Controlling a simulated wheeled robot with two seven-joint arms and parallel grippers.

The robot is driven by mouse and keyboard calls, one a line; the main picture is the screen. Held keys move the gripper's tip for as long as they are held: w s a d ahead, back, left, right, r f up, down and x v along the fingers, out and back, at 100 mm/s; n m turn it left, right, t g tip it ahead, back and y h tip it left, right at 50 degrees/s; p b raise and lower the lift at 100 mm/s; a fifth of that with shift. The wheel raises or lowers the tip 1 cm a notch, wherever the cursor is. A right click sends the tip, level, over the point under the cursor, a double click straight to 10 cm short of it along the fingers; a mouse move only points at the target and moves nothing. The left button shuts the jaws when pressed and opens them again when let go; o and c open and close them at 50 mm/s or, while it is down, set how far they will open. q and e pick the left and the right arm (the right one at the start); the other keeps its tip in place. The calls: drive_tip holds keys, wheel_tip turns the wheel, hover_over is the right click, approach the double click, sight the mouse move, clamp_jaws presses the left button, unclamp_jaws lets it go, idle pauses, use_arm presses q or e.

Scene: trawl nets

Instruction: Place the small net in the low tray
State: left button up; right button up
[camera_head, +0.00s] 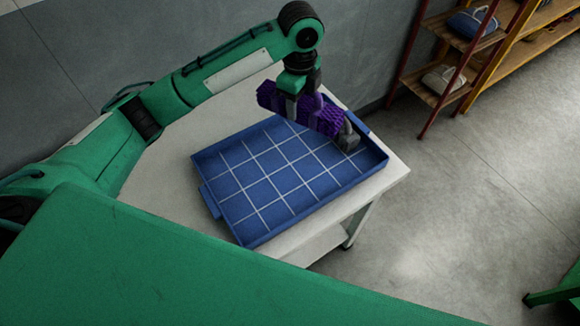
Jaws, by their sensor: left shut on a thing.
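The small net is a purple knitted roll (327,120), held at the far side of the blue low tray (222,228). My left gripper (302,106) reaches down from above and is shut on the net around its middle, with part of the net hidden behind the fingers. The net is over the tray's far part; I cannot tell whether it touches the floor of the tray. The tray is shallow, with a white grid on its floor. My right gripper is not in view.
The tray lies on a pale table (385,180) with narrow free margins. A small grey block-like piece (348,139) shows beside the net's right end, at the tray's far right corner. A wooden shelf (447,92) with a blue bundle (472,23) and a pale bundle (443,80) stands far right.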

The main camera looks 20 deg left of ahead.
use_arm(q)
drive_tip(key=w+m, duration=0.1)
drive_tip(key=w+d+m+b, duration=0.1)
drive_tip(key=m, duration=0.1)
drive_tip(key=shift+f+m, duration=0.2)
drive_tip(key=shift+m, duration=0.1)
drive_tip(key=m, duration=0.1)
drive_tip(key=p, duration=0.1)
hover_over(304, 156)
drive_tip(key=shift+m, duration=0.3)
wheel_tip(304, 156, down, 15)
drive_tip(key=shift+s+r, duration=0.1)
drive_tip(key=shift+f+p, duration=0.3)
drive_tip(key=shift+f, duration=0.65)
wheel_tip(304, 156, down, 3)
drive_tip(key=shift+a+f, duration=0.1)
